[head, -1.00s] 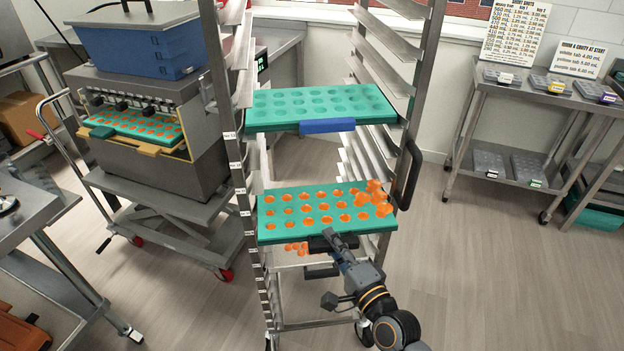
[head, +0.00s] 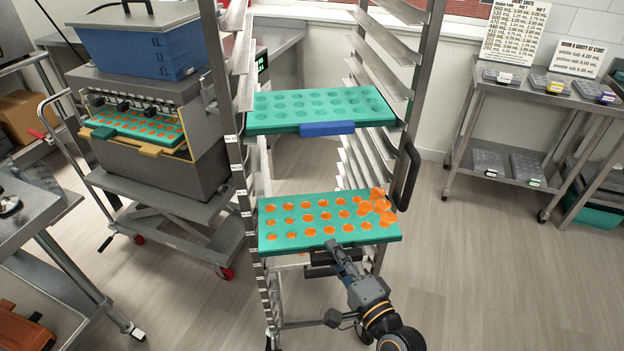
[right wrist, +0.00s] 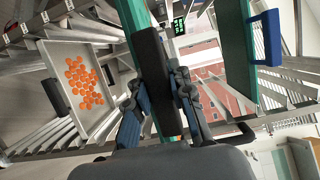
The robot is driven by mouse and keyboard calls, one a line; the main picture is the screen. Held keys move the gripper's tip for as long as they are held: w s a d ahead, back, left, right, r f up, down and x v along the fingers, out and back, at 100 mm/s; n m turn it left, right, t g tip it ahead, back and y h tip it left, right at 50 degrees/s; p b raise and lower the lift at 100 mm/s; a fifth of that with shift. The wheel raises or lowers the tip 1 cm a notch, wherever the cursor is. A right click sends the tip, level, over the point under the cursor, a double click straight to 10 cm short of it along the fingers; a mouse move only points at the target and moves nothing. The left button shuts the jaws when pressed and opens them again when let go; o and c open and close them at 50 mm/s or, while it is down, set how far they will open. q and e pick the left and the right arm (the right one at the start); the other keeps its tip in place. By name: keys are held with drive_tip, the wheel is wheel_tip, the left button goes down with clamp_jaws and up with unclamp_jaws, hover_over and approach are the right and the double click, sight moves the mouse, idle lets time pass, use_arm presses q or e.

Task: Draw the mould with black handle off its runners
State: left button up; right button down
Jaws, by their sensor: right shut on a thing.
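The mould with the black handle (head: 285,246) is a green slab with orange-filled cavities, low in the rack. Loose orange gummies (head: 378,205) lie heaped at its right end. Its black handle (head: 322,257) is on the near edge. My right gripper (head: 337,247) is shut on this handle. In the right wrist view the fingers (right wrist: 160,95) stand either side of the black handle (right wrist: 152,55), with the green mould edge (right wrist: 133,14) beyond. The mould's near edge sticks out in front of the rack; its far part is still between the uprights. My left gripper is not in view.
The rack (head: 236,165) holds an empty green mould with a blue handle (head: 327,129) above. A metal tray of orange pieces (right wrist: 52,55) sits below. A depositor on a cart (head: 165,185) stands left, a shelved table (head: 520,105) right. Floor in front is clear.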

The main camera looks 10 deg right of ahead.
drive_tip(key=s, duration=0.8)
drive_tip(key=shift+a+p, duration=0.3)
drive_tip(key=shift+a, duration=0.1)
drive_tip(key=shift+r, duration=0.15)
